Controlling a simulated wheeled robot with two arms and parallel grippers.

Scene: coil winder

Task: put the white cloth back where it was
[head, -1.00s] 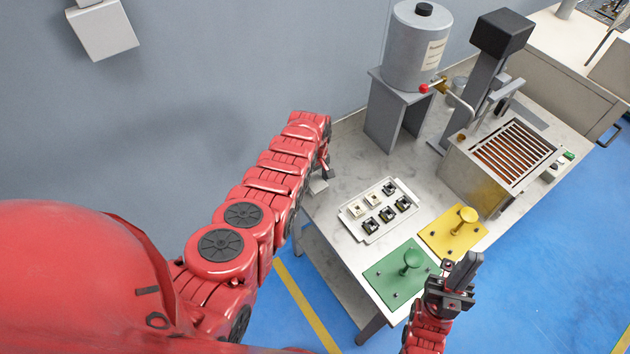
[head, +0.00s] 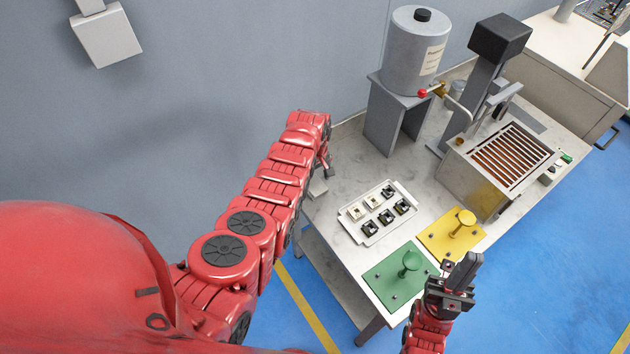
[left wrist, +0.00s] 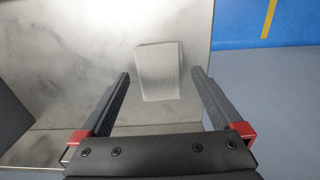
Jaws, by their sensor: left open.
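The white cloth (left wrist: 159,70) lies folded flat on the grey metal table top in the left wrist view, near the table's edge. It shows as a small pale patch in the head view (head: 318,187), partly hidden by my left arm. My left gripper (head: 326,171) is open above the cloth. In the left wrist view its two fingers stand apart on either side of the cloth's near part, with no grip on it. My right gripper (head: 465,272) is at the table's front edge by the green plate; its finger gap is not clear.
A white tray (head: 354,228) with several small parts lies mid-table. A green plate (head: 384,281) and a yellow plate (head: 440,242), each with a knob, are in front. A grey tank on a stand (head: 416,50) and a slatted machine (head: 470,182) stand behind.

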